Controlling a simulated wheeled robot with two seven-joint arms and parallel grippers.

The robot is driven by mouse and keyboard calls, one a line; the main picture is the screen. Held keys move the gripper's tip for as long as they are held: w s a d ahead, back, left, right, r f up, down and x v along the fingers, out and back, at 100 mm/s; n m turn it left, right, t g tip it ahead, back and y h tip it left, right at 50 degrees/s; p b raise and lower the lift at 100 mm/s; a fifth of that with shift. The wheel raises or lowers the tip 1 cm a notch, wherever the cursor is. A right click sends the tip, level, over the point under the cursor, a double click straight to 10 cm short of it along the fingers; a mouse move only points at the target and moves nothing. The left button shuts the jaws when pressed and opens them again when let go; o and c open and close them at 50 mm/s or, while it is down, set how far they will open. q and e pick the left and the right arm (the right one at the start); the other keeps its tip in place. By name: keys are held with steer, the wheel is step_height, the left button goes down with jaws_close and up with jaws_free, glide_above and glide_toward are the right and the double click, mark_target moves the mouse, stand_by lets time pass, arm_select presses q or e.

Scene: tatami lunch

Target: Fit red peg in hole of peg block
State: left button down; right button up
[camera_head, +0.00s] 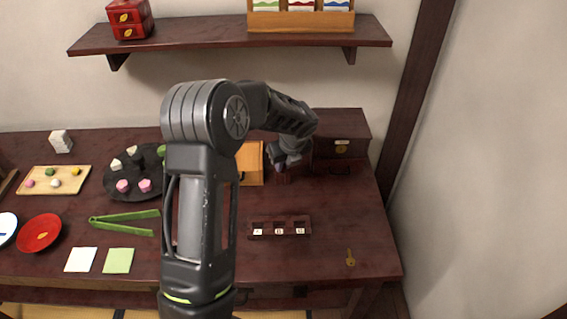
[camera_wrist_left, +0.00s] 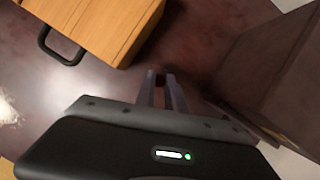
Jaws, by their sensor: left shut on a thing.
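My left gripper (camera_head: 287,166) points down at the back of the table, between the orange-brown box and the dark wooden box. Its two fingers also show in the left wrist view (camera_wrist_left: 163,92), close together. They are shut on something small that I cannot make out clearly. A small dark red thing (camera_head: 283,178) shows at the fingertips in the head view; I cannot tell whether it is the red peg or the peg block. No other red peg or peg block is clearly in sight. My left arm hides the middle of the table. My right gripper is not in view.
The orange-brown box (camera_head: 250,164) with a dark handle (camera_wrist_left: 60,45) stands left of the gripper. The dark box (camera_head: 342,152) stands to its right. A three-compartment tray (camera_head: 280,236), a brass key (camera_head: 350,257) and green tongs (camera_head: 125,216) lie in front. A wall shelf (camera_head: 200,36) hangs above.

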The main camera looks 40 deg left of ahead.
arm_select(q)
steer(key=shift+f, duration=0.35)
steer(key=c, duration=1.3)
jaws_free()
steer(key=shift+r, duration=0.1)
steer(key=shift+v, duration=3.8)
